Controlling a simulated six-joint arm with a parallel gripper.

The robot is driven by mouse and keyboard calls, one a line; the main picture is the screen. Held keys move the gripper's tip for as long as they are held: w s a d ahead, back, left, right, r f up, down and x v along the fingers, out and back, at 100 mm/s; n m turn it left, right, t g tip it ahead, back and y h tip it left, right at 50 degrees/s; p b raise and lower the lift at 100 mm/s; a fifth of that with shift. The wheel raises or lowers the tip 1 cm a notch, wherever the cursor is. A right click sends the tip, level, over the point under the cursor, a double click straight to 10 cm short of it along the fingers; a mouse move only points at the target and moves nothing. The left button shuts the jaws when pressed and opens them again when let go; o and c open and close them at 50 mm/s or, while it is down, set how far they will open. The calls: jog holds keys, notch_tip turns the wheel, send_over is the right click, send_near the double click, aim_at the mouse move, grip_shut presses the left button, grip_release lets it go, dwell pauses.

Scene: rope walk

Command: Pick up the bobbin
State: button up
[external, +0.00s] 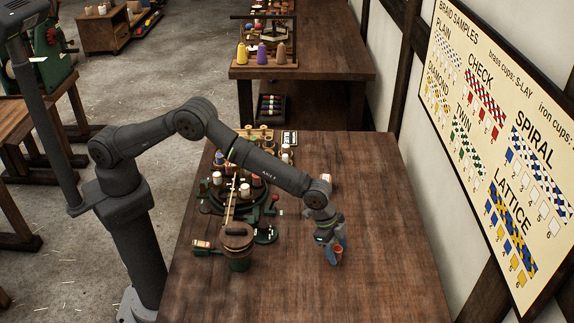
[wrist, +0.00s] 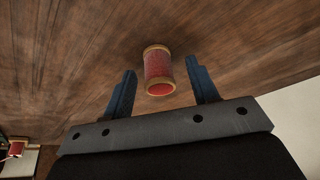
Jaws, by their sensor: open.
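A red bobbin (wrist: 158,72) with tan rims shows in the wrist view between the two blue fingers of my gripper (wrist: 162,80). There is a clear gap on each side of it, and the fingers do not touch it. In the external view the bobbin (external: 338,250) appears as a small red and tan piece at the fingertips of my gripper (external: 334,256), low over the right part of the table. My gripper is open. The fingers partly hide the bobbin there, and I cannot tell how far it is from the tabletop.
A braiding machine (external: 236,196) with several bobbins stands left of my gripper on the wooden table (external: 370,200). A green pot-like part (external: 238,252) stands at its front. Another red bobbin (wrist: 16,149) shows at the lower left of the wrist view. The table's right side is clear.

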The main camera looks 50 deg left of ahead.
jog(key=c, duration=1)
jog(key=shift+c, duration=0.2)
jog(key=shift+r, duration=0.15)
